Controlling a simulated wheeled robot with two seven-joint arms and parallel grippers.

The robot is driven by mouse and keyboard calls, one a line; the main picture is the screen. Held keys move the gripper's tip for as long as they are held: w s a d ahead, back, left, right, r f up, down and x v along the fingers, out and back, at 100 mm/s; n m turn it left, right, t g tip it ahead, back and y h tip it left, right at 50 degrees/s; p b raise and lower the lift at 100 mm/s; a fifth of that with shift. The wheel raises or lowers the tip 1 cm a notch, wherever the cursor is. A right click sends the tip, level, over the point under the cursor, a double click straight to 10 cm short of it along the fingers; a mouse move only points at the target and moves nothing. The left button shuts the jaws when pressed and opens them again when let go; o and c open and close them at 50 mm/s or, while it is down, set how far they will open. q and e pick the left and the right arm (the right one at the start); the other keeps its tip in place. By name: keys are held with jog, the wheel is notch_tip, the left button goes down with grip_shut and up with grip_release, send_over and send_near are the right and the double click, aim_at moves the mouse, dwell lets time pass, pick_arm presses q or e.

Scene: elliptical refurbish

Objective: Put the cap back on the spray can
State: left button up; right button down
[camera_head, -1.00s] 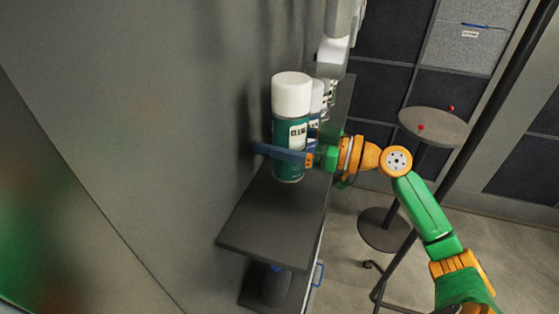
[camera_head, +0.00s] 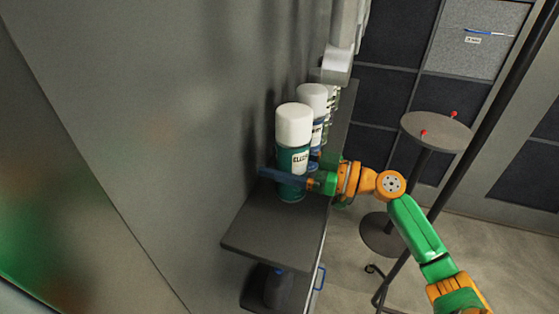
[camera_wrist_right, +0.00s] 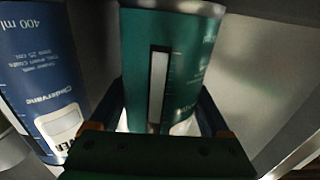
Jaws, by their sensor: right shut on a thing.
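A green spray can (camera_head: 292,158) with a white cap (camera_head: 294,124) on its top stands upright at the near end of the dark shelf (camera_head: 262,236). My right gripper (camera_head: 282,178) is shut around the can's lower body, with one blue finger crossing its near side. In the right wrist view the green can (camera_wrist_right: 185,60) sits between the two fingers, picture upside down. I cannot tell whether the can's base touches the shelf or how firmly the cap is seated. My left gripper is out of view.
A blue-labelled can (camera_head: 313,103) with a white cap stands just behind, with more cans beyond it. The wall (camera_head: 170,110) is close on the left. A round table (camera_head: 436,131) with red knobs stands to the right. The shelf's near end is clear.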

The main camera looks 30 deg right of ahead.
aim_at(295, 169)
grip_release()
jog(key=shift+r+p, duration=0.15)
jog(key=shift+p, duration=0.2)
jog(key=s+d+b, duration=0.1)
jog(key=s+d+f+b, duration=0.1)
jog(key=shift+s+d+b, duration=0.1)
jog(key=shift+s+b, duration=0.1)
jog(key=shift+b, duration=0.2)
jog(key=b+v, duration=0.3)
jog(key=v, duration=0.6)
jog(key=shift+r, duration=0.4)
